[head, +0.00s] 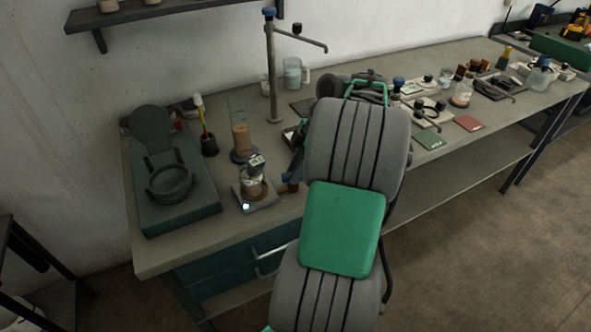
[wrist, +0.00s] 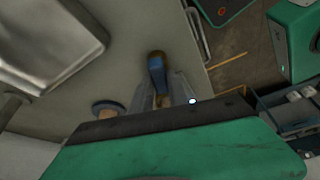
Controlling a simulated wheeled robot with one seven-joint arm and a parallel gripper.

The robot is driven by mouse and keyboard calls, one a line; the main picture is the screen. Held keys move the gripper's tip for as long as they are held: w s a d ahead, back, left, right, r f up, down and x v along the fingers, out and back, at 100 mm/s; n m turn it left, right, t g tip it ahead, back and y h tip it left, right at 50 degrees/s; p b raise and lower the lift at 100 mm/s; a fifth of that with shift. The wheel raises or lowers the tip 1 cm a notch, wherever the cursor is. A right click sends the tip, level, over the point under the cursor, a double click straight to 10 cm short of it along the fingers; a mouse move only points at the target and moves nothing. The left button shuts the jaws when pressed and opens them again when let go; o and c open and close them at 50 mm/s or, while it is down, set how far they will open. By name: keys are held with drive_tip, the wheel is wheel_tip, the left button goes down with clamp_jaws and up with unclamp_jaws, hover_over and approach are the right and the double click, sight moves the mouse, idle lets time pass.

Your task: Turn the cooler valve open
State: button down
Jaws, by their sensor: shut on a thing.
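My gripper (wrist: 166,100) is low over the front part of the bench. In the wrist view its fingers are closed around the near end of a small blue piece with a brown tip (wrist: 157,72), which looks like a valve handle. I cannot tell how far the handle is turned.
A brown cylinder on a round base (head: 241,140) stands behind the plate. A dark green device with a round ring (head: 150,215) is at left. A tall metal stand (head: 271,75) rises behind. Several jars and cards crowd the bench's right part. The front bench edge is close.

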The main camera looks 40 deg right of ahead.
drive_tip(key=c, duration=1.3)
unclamp_jaws()
drive_tip(key=p+v, duration=0.3)
drive_tip(key=v, duration=0.4)
drive_tip(key=shift+s+r, duration=0.15)
drive_tip(key=shift+r, duration=0.25)
